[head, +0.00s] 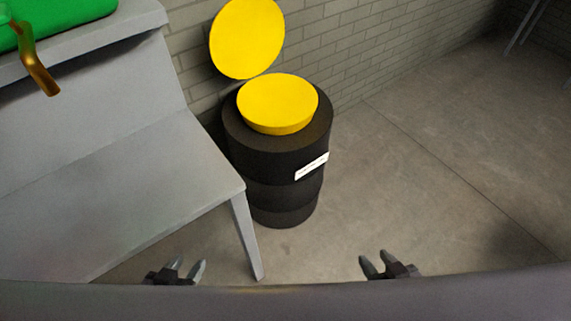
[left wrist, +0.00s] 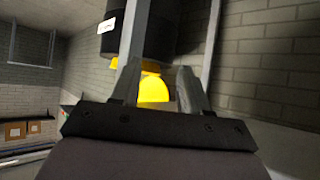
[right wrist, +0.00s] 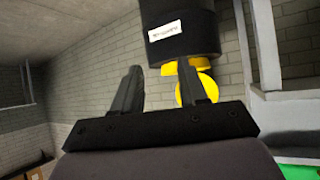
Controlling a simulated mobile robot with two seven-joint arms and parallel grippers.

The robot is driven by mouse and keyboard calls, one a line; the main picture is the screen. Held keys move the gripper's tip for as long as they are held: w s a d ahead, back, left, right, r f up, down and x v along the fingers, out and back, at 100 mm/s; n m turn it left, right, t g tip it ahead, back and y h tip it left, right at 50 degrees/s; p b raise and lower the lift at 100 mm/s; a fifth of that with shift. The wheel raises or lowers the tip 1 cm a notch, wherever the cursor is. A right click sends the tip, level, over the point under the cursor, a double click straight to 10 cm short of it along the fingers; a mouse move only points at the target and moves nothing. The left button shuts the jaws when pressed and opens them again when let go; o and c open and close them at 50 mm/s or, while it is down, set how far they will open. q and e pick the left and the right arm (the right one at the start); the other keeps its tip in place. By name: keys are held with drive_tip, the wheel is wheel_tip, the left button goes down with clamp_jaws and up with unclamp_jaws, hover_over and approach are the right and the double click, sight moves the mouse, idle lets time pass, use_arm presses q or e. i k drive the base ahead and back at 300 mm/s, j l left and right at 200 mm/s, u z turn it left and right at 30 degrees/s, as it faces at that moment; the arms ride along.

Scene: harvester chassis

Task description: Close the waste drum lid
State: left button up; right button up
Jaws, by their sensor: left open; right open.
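The waste drum (head: 275,165) is a dark ribbed barrel with a white label, standing on the floor against the brick wall. Its round yellow lid (head: 247,38) stands raised and tilted back behind the drum. A yellow disc-shaped piece (head: 278,102) sits on the drum's top. The drum also shows upside down in the left wrist view (left wrist: 150,30) and the right wrist view (right wrist: 180,35). My left gripper (head: 187,266) is open and empty at the bottom of the head view. My right gripper (head: 377,263) is open and empty, low and right. Both are apart from the drum.
A grey bench (head: 150,170) with a leg (head: 247,235) stands left of the drum, close to it. A green object (head: 70,20) with an orange-brown handle (head: 38,65) rests on its upper shelf. The floor (head: 430,180) to the right of the drum is clear.

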sight(245, 37)
drive_tip(key=i, duration=0.1)
drive_tip(key=k, duration=0.7)
drive_tip(key=k+j+u, duration=0.1)
drive_tip(key=k+u, duration=0.35)
drive_tip(key=i+l+u, duration=0.1)
drive_tip(key=u, duration=0.35)
drive_tip(key=l+u, duration=0.1)
drive_tip(key=u, duration=0.3)
drive_tip(key=i+l, duration=0.1)
drive_tip(key=l, duration=0.3)
drive_tip(key=i+l, duration=0.1)
drive_tip(key=l, duration=0.3)
drive_tip(key=i+l, duration=0.1)
drive_tip(key=l, duration=0.25)
drive_tip(key=i+l, duration=0.15)
drive_tip(key=l, duration=0.25)
drive_tip(key=i+l, duration=0.1)
drive_tip(key=l, duration=0.3)
drive_tip(key=i+l, duration=0.1)
drive_tip(key=l, duration=0.3)
